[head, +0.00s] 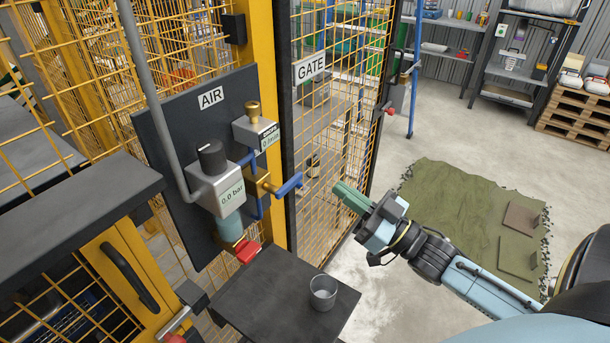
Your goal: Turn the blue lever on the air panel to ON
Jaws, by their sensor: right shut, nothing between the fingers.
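The dark air panel (175,141) stands at the left, with an "AIR" label at its top. The blue lever (289,185) sticks out to the right from a brass valve (257,187) on the panel's right side. A grey regulator (217,188) beside it reads 0.0 bar. My right gripper (341,195) is to the right of the lever, apart from it. Its green-tipped fingers are together and hold nothing. My left gripper is not in view.
A dark shelf (246,301) below the panel bears a clear cup (322,292). A yellow mesh gate (335,150) stands behind the lever. A green mat (450,200) lies on the floor. Shelves (520,70) and pallets (578,108) stand at the back right.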

